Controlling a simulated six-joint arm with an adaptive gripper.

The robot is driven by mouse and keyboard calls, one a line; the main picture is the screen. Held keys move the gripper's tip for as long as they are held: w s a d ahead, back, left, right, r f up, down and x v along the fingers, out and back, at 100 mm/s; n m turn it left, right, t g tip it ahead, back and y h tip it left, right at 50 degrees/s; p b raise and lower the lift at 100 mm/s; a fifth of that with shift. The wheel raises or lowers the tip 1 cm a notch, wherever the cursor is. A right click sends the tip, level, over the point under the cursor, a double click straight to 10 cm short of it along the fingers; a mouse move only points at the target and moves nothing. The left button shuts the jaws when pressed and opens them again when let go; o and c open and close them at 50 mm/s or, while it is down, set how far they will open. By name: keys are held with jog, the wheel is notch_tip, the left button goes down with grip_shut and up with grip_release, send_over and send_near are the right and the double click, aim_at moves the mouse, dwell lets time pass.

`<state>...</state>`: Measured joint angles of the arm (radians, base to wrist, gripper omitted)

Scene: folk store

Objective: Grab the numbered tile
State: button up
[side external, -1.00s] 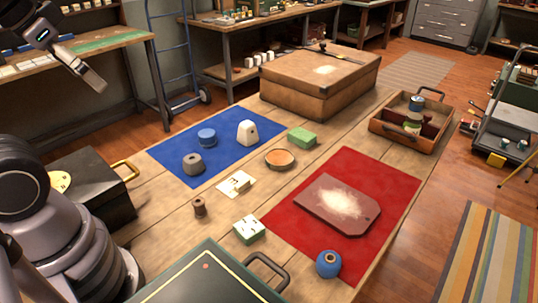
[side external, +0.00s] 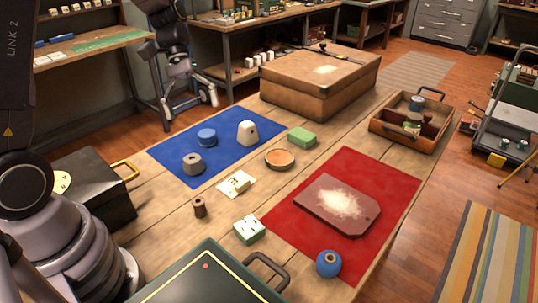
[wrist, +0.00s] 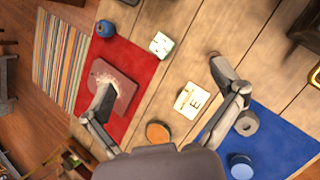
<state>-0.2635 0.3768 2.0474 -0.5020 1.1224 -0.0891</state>
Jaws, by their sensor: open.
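A cream tile (side external: 236,183) with a dark mark lies on the bare wooden table, between the blue mat and the red mat. In the wrist view the tile (wrist: 186,98) shows a dark mark like an E or a 3. A green-and-white block with dots (side external: 249,230) lies nearer the front; it also shows in the wrist view (wrist: 161,44). My gripper (side external: 190,104) is open and empty, high above the far-left side of the table. In the wrist view its fingers (wrist: 161,76) are spread wide, with the tile between and below them, nearer the right finger.
The blue mat (side external: 221,170) holds a grey weight, a blue cylinder and a pale block. A green block (side external: 302,138), an orange dish (side external: 279,159) and a spool (side external: 199,207) stand nearby. The red mat (side external: 296,228) bears a board. A large case (side external: 325,98) stands behind.

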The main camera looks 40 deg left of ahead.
jog(key=w+a+f+n+g+h, duration=0.15)
jog(key=w+f+n+h, duration=0.25)
jog(key=f, duration=0.8)
jog(key=n+t+h, duration=0.1)
jog(key=n+h, duration=0.2)
jog(key=n, duration=0.1)
send_near(244, 220)
jog(key=a, duration=0.1)
jog(key=a+r, duration=0.1)
jog(key=shift+s+a+r, duration=0.25)
jog(key=shift+a, duration=0.15)
jog(key=shift+d+f+n+t, duration=0.15)
jog(key=shift+f+n+t, duration=0.1)
jog(key=shift+f+n, duration=0.05)
jog(key=x, duration=0.8)
jog(key=shift+r, duration=0.1)
jog(key=shift+w+x, duration=0.2)
jog(key=shift+x, duration=2.65)
jog(key=shift+c, duration=0.2)
jog(key=c, duration=1.3)
